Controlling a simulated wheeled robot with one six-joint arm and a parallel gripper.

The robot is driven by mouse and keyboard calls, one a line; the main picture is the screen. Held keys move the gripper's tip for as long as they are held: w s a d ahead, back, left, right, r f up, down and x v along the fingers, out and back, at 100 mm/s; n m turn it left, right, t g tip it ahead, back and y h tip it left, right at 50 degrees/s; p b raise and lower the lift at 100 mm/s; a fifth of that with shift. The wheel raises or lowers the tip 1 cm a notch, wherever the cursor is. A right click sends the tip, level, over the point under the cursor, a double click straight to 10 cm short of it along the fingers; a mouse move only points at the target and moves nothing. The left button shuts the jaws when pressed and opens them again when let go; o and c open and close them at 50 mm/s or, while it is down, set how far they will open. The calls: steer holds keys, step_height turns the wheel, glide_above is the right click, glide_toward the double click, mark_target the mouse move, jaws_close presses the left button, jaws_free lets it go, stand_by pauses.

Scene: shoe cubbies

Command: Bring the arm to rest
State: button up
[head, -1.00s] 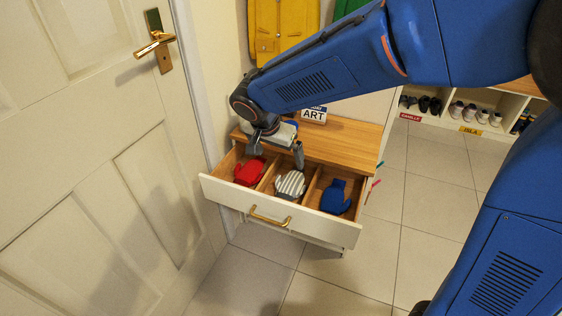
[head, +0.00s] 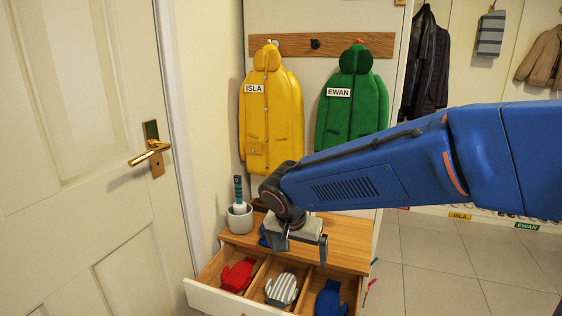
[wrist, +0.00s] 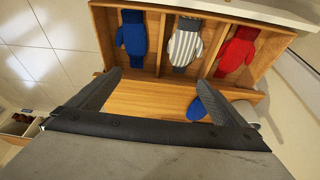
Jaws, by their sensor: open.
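My gripper (head: 302,250) is open and empty above the wooden top of the drawer unit (head: 345,240), behind the open drawer (head: 232,300). It also shows in the wrist view (wrist: 165,105), with its two fingers spread apart. A red mitten (head: 237,275), a grey-and-white striped mitten (head: 282,289) and a blue mitten (head: 330,298) lie in separate compartments of the drawer. A further blue item (wrist: 204,100) lies on the wooden top, partly hidden by my gripper.
A white pot (head: 240,217) with a dark-handled object stands on the top at the left. A yellow coat (head: 270,115) and a green coat (head: 352,105) hang behind. A door with a brass handle (head: 150,153) is at the left.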

steer(key=s+d+r, duration=0.3)
steer(key=s+d, duration=0.1)
steer(key=d, duration=0.6)
steer(key=s+d+n+t+y, duration=0.1)
steer(key=s+d+n, duration=0.3)
steer(key=s+d, duration=1)
steer(key=s+f, duration=0.1)
steer(key=s, duration=0.3)
steer(key=shift+d+y, duration=0.3)
steer(key=shift+d, duration=0.05)
